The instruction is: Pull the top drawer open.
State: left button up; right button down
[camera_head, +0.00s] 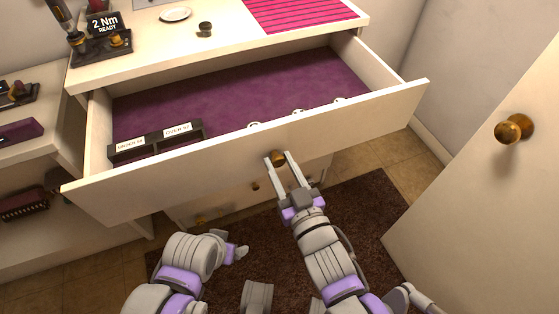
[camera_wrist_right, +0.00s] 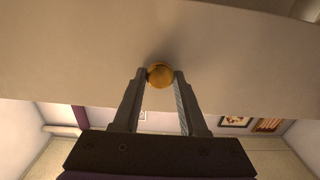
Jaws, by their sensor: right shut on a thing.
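The top drawer (camera_head: 340,128) is pulled well out of the white dresser, and its purple-lined inside shows. Its round brass knob (camera_head: 277,157) sits at the middle of the front. My right gripper (camera_head: 276,160) is shut on this knob, with one finger on each side. In the right wrist view the knob (camera_wrist_right: 160,75) lies between the two fingertips, close against the pale drawer front (camera_wrist_right: 230,60). My left arm shows at the lower left in the head view, folded low in front of the dresser; whether its gripper is open or shut is not clear.
In the drawer stands a dark two-part labelled box (camera_head: 155,143), with small white items along the front wall. On the dresser top are a plate (camera_head: 175,14), a small dark pot (camera_head: 205,28) and a pink striped mat (camera_head: 300,12). A door with a brass knob (camera_head: 514,128) stands at right.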

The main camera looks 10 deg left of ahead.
jog(key=shift+c, duration=2.4)
grip_release()
jog(key=p+v, duration=0.1)
jog(key=v, duration=1)
jog(key=shift+w, duration=0.15)
